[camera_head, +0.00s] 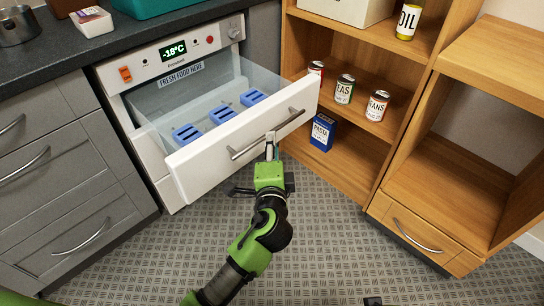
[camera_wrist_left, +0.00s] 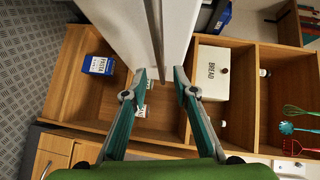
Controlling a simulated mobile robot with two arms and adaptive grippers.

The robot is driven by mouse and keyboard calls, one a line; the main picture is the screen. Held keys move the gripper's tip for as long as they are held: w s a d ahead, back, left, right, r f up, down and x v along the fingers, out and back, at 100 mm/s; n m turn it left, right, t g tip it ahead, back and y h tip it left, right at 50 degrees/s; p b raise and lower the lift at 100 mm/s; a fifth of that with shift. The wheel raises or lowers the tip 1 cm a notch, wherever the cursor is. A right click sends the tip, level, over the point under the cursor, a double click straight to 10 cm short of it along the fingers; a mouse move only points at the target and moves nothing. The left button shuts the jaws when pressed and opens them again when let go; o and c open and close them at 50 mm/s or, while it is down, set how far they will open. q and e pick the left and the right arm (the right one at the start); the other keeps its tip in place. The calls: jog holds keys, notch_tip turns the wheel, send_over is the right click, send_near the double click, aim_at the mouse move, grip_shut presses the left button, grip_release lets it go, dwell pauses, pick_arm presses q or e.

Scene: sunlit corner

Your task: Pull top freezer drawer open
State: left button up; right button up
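The top freezer drawer (camera_head: 215,158) is white with clear sides and stands pulled well out of the freezer (camera_head: 140,71). Several blue items lie inside it. Its grey bar handle (camera_head: 290,119) runs across the front; in the left wrist view the handle (camera_wrist_left: 156,35) runs between my fingers. My left gripper (camera_head: 270,142) is at the middle of the handle. Its fingertips (camera_wrist_left: 160,72) are apart, one on each side of the bar, and I see no firm contact. I cannot make out my right gripper; only a small dark part shows at the bottom edge of the head view.
A wooden shelf unit (camera_head: 421,75) stands close to the drawer's right side, with cans and a blue pasta box (camera_head: 322,132) in it. Grey cabinets (camera_head: 60,190) stand on the left under a dark counter (camera_head: 71,42). The patterned floor (camera_head: 340,240) in front is clear.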

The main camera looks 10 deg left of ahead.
pick_arm(q)
jog(key=s, duration=0.5)
jog(key=shift+s+d+r, duration=0.1)
jog(key=shift+d+r, duration=0.2)
jog(key=shift+r, duration=0.1)
jog(key=shift+f, duration=0.1)
